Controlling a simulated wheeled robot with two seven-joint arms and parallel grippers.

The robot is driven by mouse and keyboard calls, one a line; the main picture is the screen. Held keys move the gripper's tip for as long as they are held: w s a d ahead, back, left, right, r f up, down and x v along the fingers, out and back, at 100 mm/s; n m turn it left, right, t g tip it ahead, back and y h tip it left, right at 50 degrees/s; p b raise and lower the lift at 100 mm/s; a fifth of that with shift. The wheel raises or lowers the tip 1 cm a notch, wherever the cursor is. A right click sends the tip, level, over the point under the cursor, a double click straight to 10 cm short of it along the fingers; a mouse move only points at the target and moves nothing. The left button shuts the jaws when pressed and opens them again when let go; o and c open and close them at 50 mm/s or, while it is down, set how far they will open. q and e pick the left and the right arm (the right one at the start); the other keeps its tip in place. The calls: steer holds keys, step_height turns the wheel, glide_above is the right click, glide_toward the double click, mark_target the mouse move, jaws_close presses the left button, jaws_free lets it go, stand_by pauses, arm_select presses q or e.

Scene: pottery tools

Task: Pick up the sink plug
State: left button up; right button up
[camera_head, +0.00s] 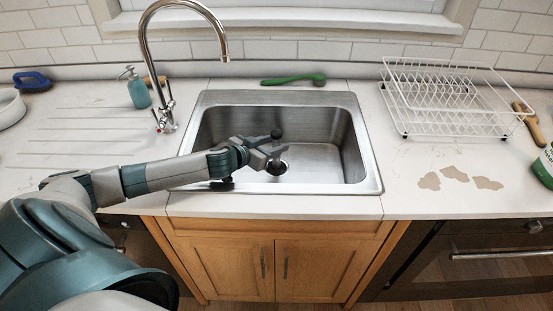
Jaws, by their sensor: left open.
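A small dark object that looks like the sink plug (222,184) lies on the front left rim of the steel sink (362,150), just below my left wrist in the picture. My left gripper (274,155) reaches over the basin from the left and is open, with nothing seen between its fingers. The fingers are to the right of the plug and apart from it. My right gripper is not in view.
A chrome tap (146,50) arches at the back left. A teal soap bottle (138,92) stands left of it. A green brush (293,79) lies behind the sink. A white dish rack (450,98) stands right. Brown stains (456,174) mark the right counter.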

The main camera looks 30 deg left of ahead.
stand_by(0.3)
arm_select(q)
steer(key=shift+w+d+p, duration=0.1)
steer(key=shift+w+p, duration=0.3)
steer(key=shift+w, duration=0.15)
steer(key=p+x, duration=0.1)
steer(key=x, duration=0.3)
steer(key=shift+w, duration=0.15)
jaws_close()
